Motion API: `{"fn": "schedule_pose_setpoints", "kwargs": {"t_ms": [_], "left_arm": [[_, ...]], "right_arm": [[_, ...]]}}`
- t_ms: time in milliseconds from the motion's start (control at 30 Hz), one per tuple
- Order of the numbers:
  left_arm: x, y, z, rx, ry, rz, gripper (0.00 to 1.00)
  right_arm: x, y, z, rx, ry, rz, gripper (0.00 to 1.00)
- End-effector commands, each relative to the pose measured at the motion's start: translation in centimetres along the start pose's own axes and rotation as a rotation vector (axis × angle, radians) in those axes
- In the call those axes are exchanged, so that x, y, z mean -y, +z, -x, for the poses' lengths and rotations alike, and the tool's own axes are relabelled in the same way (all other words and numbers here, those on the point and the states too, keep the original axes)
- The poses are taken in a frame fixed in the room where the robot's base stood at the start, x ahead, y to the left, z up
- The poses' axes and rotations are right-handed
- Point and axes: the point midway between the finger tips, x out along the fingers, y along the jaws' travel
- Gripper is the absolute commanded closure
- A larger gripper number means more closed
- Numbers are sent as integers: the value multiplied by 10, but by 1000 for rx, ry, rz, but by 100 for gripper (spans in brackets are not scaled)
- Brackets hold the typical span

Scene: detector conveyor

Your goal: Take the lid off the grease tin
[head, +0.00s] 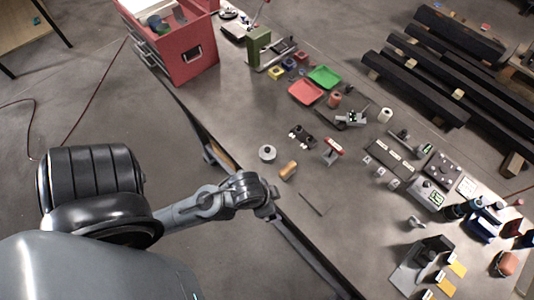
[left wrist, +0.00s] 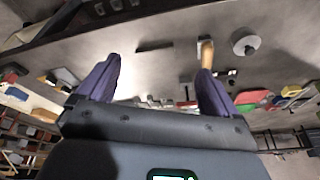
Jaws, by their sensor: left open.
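A round grey tin (head: 267,153) with a small raised middle stands near the table's left edge; it looks like the grease tin, with its lid apparently on. It also shows in the left wrist view (left wrist: 245,40), right of the fingers. My left gripper (head: 271,208) is at the table's near edge, below the tin in the head view and apart from it. In the left wrist view its two purple fingers (left wrist: 158,66) are spread wide with nothing between them. My right gripper is not in view.
A wooden-handled tool (head: 289,170) lies close beside the tin, and a thin dark rod (head: 312,203) lies nearer my gripper. A red cabinet (head: 183,55) stands at the back left. The right side is crowded with devices; bare table (head: 240,115) lies behind the tin.

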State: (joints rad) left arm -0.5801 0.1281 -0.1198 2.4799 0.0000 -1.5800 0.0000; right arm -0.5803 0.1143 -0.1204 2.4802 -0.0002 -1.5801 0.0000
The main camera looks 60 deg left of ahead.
Motion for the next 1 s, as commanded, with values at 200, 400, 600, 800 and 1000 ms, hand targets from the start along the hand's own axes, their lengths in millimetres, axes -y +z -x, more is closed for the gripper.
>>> {"fn": "schedule_pose_setpoints", "kwargs": {"t_ms": [200, 400, 600, 800, 1000], "left_arm": [[-1, 0, 0, -1, 2, 3, 26], [-2, -1, 0, -2, 8, 11, 42], [-2, -1, 0, -2, 6, 14, 42], [-6, -23, -1, -118, 12, 35, 42], [-62, -38, -38, -278, 133, -130, 42]], "right_arm": [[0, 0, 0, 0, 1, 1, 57], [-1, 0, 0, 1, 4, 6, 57], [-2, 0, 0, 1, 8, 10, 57], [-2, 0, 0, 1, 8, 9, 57], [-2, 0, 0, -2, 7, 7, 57]]}}
